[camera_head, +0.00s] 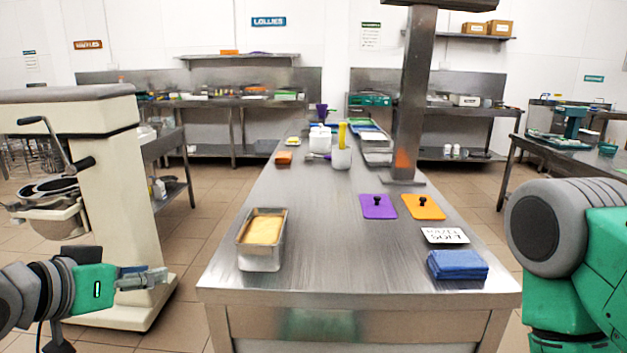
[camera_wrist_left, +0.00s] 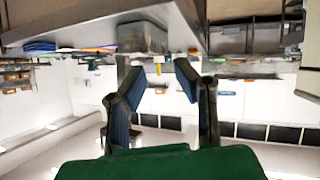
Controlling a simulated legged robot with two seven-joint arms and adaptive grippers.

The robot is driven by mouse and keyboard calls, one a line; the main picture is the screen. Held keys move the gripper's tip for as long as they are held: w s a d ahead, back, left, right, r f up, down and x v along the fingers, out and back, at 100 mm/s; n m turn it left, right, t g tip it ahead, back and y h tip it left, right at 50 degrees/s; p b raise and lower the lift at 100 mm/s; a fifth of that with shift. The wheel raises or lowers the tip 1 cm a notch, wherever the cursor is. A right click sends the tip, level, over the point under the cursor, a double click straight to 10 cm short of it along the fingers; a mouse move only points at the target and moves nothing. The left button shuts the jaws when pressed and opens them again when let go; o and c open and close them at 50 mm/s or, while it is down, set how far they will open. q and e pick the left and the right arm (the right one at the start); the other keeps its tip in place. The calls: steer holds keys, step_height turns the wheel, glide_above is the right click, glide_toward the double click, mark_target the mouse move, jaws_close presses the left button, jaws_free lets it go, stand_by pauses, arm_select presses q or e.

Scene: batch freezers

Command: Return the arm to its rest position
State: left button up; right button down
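My left gripper (camera_head: 142,278) is at the lower left of the head view, left of the steel table and apart from it. It points to the right. In the left wrist view the two fingers (camera_wrist_left: 158,82) stand apart with nothing between them. My right arm shows as a green and grey part at the right edge of the head view. Its gripper is out of view.
The steel table (camera_head: 320,245) fills the middle. A metal pan (camera_head: 262,262) with yellow contents stands near its left edge. Purple (camera_head: 377,210) and orange (camera_head: 423,209) lids and blue cloths (camera_head: 457,266) lie at right. A cream machine (camera_head: 115,190) stands at left.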

arm_select(q)
steer(key=s+a+f+n+g+y, duration=0.1)
steer(key=s+f+g+y, duration=0.3)
steer(key=f, duration=0.8)
steer(key=s+a+f+g+h, duration=0.1)
steer(key=s+f+g, duration=0.1)
steer(key=s+f, duration=0.65)
steer(key=s+f+g+y, duration=0.1)
steer(key=s+f+g, duration=0.3)
steer(key=s+f, duration=1)
steer(key=shift+s+a+f+n+g+y, duration=0.3)
steer(key=shift+a+f+n+g, duration=0.15)
steer(key=shift+f, duration=0.15)
steer(key=shift+w, duration=0.1)
